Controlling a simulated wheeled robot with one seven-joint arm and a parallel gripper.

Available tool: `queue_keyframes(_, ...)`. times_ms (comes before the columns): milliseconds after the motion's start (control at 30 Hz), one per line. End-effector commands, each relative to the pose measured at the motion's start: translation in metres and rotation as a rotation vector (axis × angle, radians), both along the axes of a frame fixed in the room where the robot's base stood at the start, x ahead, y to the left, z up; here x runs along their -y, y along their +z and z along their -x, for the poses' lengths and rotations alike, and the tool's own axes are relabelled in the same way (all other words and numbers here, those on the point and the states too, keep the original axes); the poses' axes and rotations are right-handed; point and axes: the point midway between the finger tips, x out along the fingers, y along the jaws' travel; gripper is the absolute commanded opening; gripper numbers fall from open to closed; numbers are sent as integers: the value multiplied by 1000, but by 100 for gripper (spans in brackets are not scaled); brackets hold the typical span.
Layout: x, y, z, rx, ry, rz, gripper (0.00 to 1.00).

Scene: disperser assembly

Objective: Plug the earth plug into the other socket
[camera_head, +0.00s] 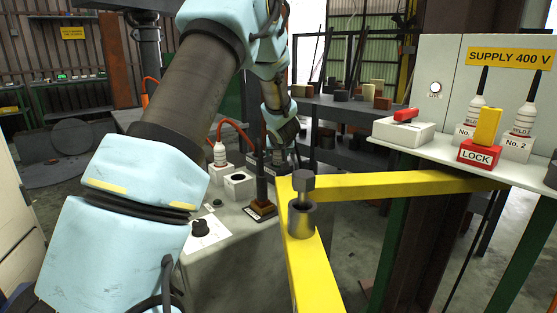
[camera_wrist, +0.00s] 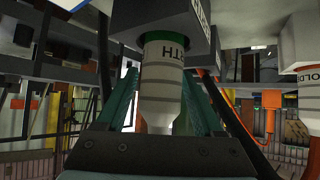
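The earth plug (camera_wrist: 161,82) is a white plug with grey bands, a green ring and lettering ending in "TH". In the wrist view its ringed end meets a grey socket block (camera_wrist: 160,22). My gripper (camera_wrist: 160,100) has one teal finger on each side of the plug; whether they press on it is unclear. In the head view my gripper (camera_head: 279,163) is low over the grey bench, and the earth plug cannot be made out there. A white box with a dark open socket (camera_head: 238,181) sits left of my gripper.
A white plug with a red cable (camera_head: 220,154) stands behind the open-socket box. A dark upright post (camera_head: 262,190) and a yellow frame (camera_head: 300,245) with a grey cylinder (camera_head: 302,218) are close to my arm. A supply shelf (camera_head: 455,168) is at right.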

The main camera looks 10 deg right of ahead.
Motion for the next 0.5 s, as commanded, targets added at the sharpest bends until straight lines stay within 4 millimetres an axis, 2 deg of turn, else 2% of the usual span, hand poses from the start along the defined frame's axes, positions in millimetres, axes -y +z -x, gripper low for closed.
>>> queue_keyframes(67,0,0,0,0,0,0,59)
queue_keyframes(500,0,0,0,0,0,0,10)
